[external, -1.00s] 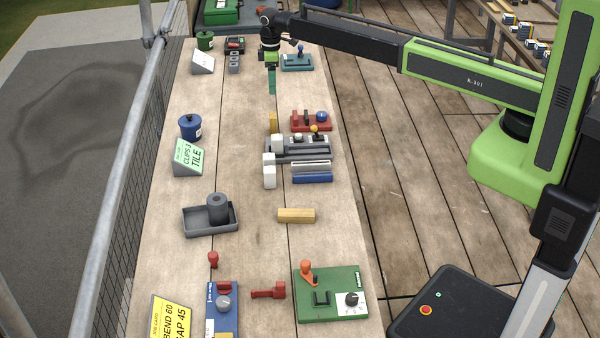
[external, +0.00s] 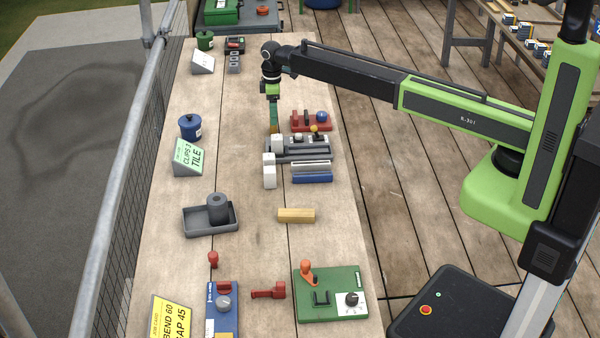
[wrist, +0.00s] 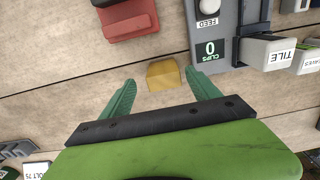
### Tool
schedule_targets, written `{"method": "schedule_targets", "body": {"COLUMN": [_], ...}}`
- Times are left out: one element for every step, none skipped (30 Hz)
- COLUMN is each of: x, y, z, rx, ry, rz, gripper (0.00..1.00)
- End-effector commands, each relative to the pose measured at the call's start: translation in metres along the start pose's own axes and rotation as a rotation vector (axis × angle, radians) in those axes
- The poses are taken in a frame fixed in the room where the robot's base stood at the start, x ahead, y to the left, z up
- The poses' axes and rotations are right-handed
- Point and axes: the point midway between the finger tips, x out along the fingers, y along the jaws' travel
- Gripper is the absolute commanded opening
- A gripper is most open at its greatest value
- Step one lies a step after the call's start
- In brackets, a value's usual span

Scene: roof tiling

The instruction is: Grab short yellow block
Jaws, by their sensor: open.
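The short yellow block (wrist: 163,74) lies in the wrist view between and just beyond my gripper's fingertips, with a gap on each side. In the external view the short yellow block (external: 274,130) is mostly hidden behind the green fingers. My gripper (external: 273,124) points down at it, open and empty; its two green fingers (wrist: 160,79) are spread apart in the wrist view. I cannot tell the exact height of the fingertips over the block. A longer yellow block (external: 296,215) lies flat further toward the front of the table.
The grey clip device (external: 300,150) with white blocks stands close by the short block, and a red tool holder (external: 311,122) is beside it. A blue can (external: 190,128) and a green tile sign (external: 189,157) stand to the left. The bench between is clear.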

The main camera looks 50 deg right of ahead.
Motion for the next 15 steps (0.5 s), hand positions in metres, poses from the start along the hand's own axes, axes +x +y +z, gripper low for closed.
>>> {"method": "schedule_targets", "body": {"x": [-0.001, 0.001, 0.005, 0.008, 0.013, 0.020, 0.025, 0.031, 0.038, 0.043, 0.048, 0.052, 0.053, 0.054, 0.053], "y": [0.000, 0.000, -0.001, -0.002, -0.002, -0.003, -0.004, -0.005, -0.006, -0.006, -0.006, -0.006, -0.006, -0.006, -0.006], "z": [0.000, 0.000, 0.001, 0.001, 0.002, 0.003, 0.003, 0.004, 0.005, 0.004, 0.004, 0.004, 0.004, 0.004, 0.004], "rx": [0.000, 0.000, 0.000, 0.000, 0.000, 0.000, 0.000, 0.000, 0.000, 0.000, 0.000, 0.000, 0.000, 0.000, 0.000], "ry": [0.000, 0.000, 0.000, 0.000, 0.000, 0.000, 0.000, 0.000, 0.000, 0.000, 0.000, 0.000, 0.000, 0.000, 0.000], "rz": [0.000, 0.000, 0.000, 0.000, 0.000, 0.000, 0.000, 0.000, 0.000, 0.000, 0.000, 0.000, 0.000, 0.000, 0.000], "gripper": [0.71, 0.71, 0.71, 0.71, 0.71, 0.71, 0.71, 0.71, 0.71, 0.71, 0.71, 0.71, 0.71, 0.71, 0.71]}}
